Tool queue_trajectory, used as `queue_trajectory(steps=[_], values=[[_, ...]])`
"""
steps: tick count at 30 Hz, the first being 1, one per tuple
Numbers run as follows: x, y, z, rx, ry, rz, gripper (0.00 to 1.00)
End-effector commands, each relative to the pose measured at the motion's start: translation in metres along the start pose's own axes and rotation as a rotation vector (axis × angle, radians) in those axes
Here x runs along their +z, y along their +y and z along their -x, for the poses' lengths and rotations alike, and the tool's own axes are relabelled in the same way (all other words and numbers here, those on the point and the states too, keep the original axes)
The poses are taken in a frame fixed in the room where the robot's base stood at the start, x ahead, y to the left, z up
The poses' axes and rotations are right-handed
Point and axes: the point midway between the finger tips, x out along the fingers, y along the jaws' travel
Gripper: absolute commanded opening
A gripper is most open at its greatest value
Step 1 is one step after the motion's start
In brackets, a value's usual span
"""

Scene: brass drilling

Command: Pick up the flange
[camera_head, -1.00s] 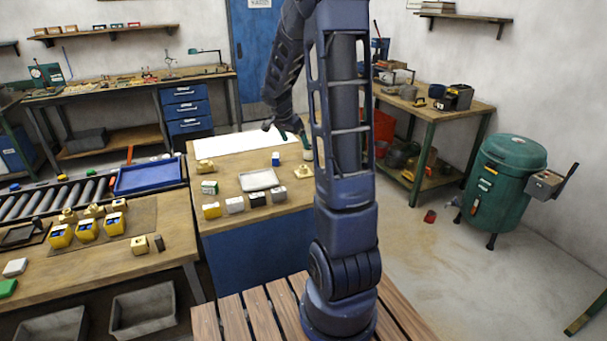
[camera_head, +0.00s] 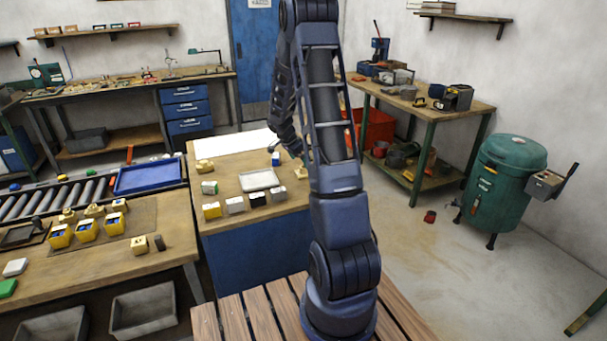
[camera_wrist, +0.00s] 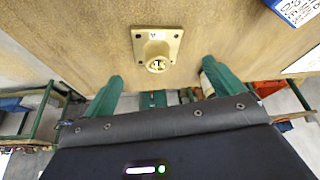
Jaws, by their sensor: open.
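A brass flange (camera_wrist: 155,49) with a square plate and a round hub lies on the wooden bench in the wrist view. It sits just ahead of my gripper (camera_wrist: 163,82), roughly centred between the two green fingers. The fingers are open and apart, with nothing between them. In the head view, a brass piece (camera_head: 301,172) that looks like this flange shows at the bench's right side, partly covered by my arm. My gripper is above the bench there, mostly hidden behind my arm.
A blue and white box (camera_wrist: 295,8) stands near the flange; it also shows in the head view (camera_head: 275,159). A light tray (camera_head: 259,180) and several small blocks occupy the middle of the bench (camera_head: 232,222). A blue tray (camera_head: 149,177) lies to the left.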

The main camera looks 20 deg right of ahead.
Motion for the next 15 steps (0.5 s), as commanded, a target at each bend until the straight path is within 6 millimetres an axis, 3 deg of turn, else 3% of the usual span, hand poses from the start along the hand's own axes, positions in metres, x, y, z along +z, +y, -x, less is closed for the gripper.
queue_trajectory(steps=[15], values=[[0.0,0.005,-0.053,0.0,0.0,0.001,0.94]])
